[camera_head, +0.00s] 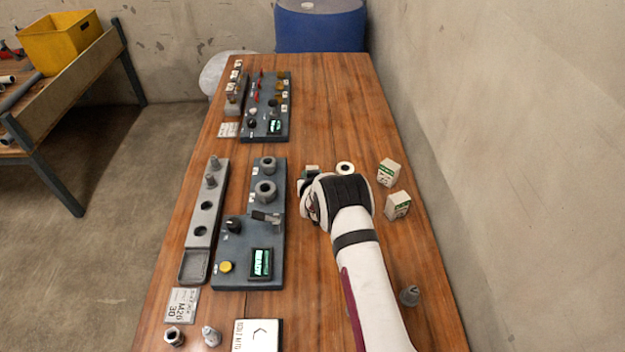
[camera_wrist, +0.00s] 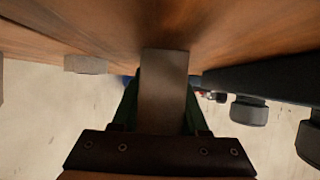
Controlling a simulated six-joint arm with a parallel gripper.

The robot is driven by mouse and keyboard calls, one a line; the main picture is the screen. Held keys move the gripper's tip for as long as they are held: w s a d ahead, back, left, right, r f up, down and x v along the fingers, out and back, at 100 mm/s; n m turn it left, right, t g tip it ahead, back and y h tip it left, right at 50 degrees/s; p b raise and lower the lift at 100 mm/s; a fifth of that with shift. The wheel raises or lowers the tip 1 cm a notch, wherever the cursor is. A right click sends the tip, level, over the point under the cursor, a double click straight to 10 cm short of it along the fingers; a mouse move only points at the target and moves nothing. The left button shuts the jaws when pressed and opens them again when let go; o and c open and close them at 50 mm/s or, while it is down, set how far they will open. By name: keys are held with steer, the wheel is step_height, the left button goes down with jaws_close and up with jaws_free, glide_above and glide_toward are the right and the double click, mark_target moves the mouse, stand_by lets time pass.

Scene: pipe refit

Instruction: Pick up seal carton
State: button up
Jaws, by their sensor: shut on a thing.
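My gripper (camera_head: 307,184) is over the middle of the wooden table, right of the front grey control panel. In the wrist view it is shut on a box-shaped carton (camera_wrist: 163,92), which sits between the two dark fingers and looks grey-brown in shadow. A small pale part of this carton (camera_head: 312,169) shows past the gripper in the head view; the rest is hidden. I cannot tell whether it touches the table. Two similar white cartons with green labels, a far one (camera_head: 387,173) and a nearer one (camera_head: 397,206), stand right of my gripper.
A pale ring (camera_head: 345,168) lies just beyond my wrist. The front panel (camera_head: 240,277) with a READY display and a grey holder strip (camera_head: 194,265) lie left. A grey cone-shaped fitting (camera_head: 409,296) stands near the right edge. The table's far right (camera_head: 345,105) is clear; a wall runs alongside.

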jaws_close()
